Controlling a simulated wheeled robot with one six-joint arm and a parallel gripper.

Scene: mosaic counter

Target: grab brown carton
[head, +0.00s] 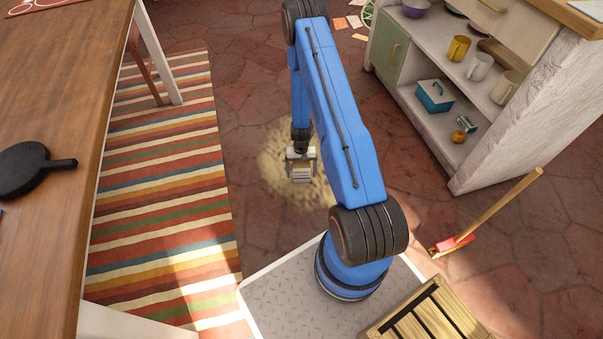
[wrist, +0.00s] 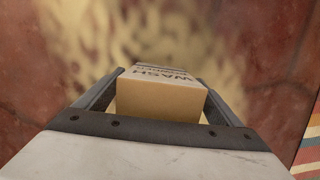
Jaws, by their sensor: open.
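The brown carton (wrist: 160,93) is a small tan box with dark printed letters, one word reading "WASH". In the wrist view it sits between the two fingers of my gripper (wrist: 163,95), which is open around it. Whether either finger touches the carton I cannot tell. In the head view my gripper (head: 301,165) reaches down to the floor over a pale yellowish patch, with a light-faced box, the carton (head: 301,174), at its fingers. My arm hides part of the floor there.
A striped rug (head: 165,200) lies left, beside a wooden table (head: 60,110) with a black pan (head: 30,170). An open shelf unit (head: 450,120) with mugs stands right. A brush with a wooden handle (head: 495,210) and a slatted crate (head: 430,318) are nearer.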

